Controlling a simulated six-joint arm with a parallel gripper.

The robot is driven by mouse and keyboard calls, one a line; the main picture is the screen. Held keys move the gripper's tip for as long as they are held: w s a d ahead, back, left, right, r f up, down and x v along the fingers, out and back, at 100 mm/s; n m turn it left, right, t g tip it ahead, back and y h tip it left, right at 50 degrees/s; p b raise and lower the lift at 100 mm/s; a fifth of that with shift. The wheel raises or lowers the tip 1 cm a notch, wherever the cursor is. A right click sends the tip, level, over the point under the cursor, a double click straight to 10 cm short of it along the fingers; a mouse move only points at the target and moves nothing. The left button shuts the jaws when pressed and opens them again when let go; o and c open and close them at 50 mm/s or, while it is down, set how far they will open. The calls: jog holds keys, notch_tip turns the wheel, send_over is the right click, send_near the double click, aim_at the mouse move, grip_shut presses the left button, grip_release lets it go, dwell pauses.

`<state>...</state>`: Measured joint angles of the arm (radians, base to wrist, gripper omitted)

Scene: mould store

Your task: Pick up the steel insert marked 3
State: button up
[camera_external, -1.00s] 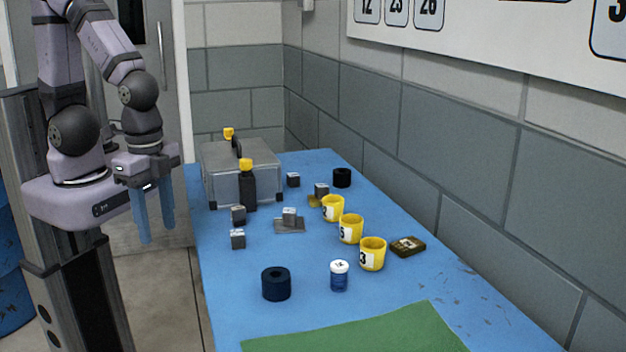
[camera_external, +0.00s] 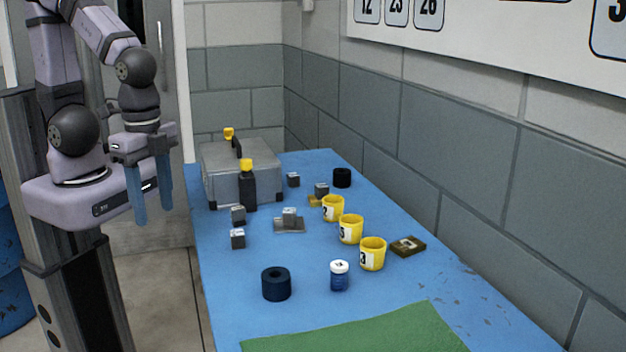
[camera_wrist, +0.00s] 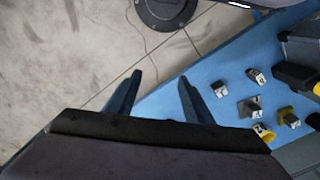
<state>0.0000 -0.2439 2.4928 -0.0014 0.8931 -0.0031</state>
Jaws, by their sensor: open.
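Several small grey steel inserts stand on the blue table. Two are at the left, a nearer one (camera_external: 238,239) and one just behind it (camera_external: 239,215). Another (camera_external: 289,215) sits on a flat grey plate.
Yellow numbered cups, the nearest marked 3 (camera_external: 372,255), stand in a row at centre right. A dark ring (camera_external: 276,287) and blue jar (camera_external: 339,280) stand nearer.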

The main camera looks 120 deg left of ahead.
jog(key=w+a+m+g+y+b, duration=0.1)
jog(key=w+a+m+y+b, duration=0.1)
jog(key=w+a, duration=0.35)
jog(key=w+a+m+g+y+b, duration=0.1)
jog(key=w+a+m+b, duration=0.15)
jog(key=a, duration=0.65)
jog(key=w+a+m+g+y+b, duration=0.1)
jog(key=w+a+y+b, duration=0.2)
jog(key=a, duration=0.5)
jog(key=s+a+m+g+y+b, duration=0.2)
jog(key=a+g+b, duration=0.15)
jog(key=a, duration=0.95)
jog(key=s+a+m+g+y+b, duration=0.1)
jog(key=s+a+g+b, duration=0.2)
jog(key=a, duration=1)
send_near(293, 176)
jog(key=shift+s+a+f+g, duration=0.1)
jog(key=shift+s+a+g, duration=0.15)
jog(key=shift+s+a, duration=0.1)
jog(key=shift+f, duration=0.15)
jog(key=shift+p+x, duration=0.6)
jog(key=shift+x, duration=3.05)
jog(key=shift+w, duration=0.15)
grip_shut()
